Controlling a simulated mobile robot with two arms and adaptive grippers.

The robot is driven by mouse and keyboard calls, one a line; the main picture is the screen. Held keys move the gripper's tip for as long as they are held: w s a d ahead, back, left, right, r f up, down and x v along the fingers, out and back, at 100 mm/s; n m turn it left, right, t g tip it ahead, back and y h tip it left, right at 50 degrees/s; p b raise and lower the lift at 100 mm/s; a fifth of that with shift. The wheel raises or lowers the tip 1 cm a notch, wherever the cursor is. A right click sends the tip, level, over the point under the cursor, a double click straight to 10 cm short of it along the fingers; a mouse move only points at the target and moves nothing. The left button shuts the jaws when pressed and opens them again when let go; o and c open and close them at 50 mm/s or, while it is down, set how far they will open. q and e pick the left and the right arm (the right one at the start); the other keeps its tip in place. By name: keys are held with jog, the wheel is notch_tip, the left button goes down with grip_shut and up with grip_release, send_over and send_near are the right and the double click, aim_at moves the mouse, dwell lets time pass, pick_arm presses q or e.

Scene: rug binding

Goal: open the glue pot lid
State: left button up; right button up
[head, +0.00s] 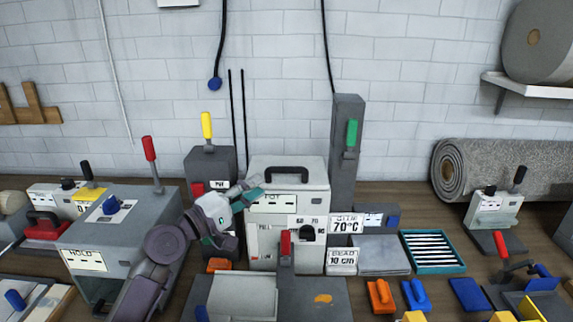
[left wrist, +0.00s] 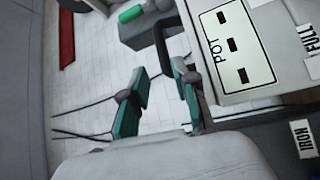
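The glue pot (head: 262,225) is a pale box with a POT label, standing in the middle of the bench against the wall. Its lid (head: 262,164) lies flat on top, with a dark bar handle (head: 287,170) on it. My left gripper (head: 250,189) is at the pot's upper left front edge, below the handle. In the left wrist view its teal fingers (left wrist: 160,97) stand apart with nothing seen between them. The pot (left wrist: 285,30) shows close beside the right-hand finger there; I cannot tell whether they touch. My right gripper does not show.
A grey post with a green handle (head: 352,133) stands right of the pot. A dark unit with a yellow lever (head: 207,125) stands left, behind my arm. A grey HOLD box (head: 125,232) with a red lever is further left. Blocks and a slatted tray (head: 432,252) crowd the right.

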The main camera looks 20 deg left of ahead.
aim_at(287, 170)
pick_arm(q)
jog(key=p+x, duration=0.1)
jog(key=x, duration=0.3)
jog(key=shift+w+d+r, duration=0.1)
jog(key=shift+w+d, duration=0.1)
jog(key=shift+w, duration=0.1)
jog(key=x, duration=0.1)
jog(key=p+x, duration=0.1)
jog(key=x, duration=0.3)
jog(key=shift+f, duration=0.25)
jog(key=shift+w+d, duration=0.2)
jog(key=shift+w, duration=0.1)
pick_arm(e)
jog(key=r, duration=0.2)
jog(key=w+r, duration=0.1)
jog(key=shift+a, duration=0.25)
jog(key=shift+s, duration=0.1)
pick_arm(q)
jog(key=shift+c, duration=0.3)
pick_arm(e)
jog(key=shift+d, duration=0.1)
pick_arm(q)
grip_shut()
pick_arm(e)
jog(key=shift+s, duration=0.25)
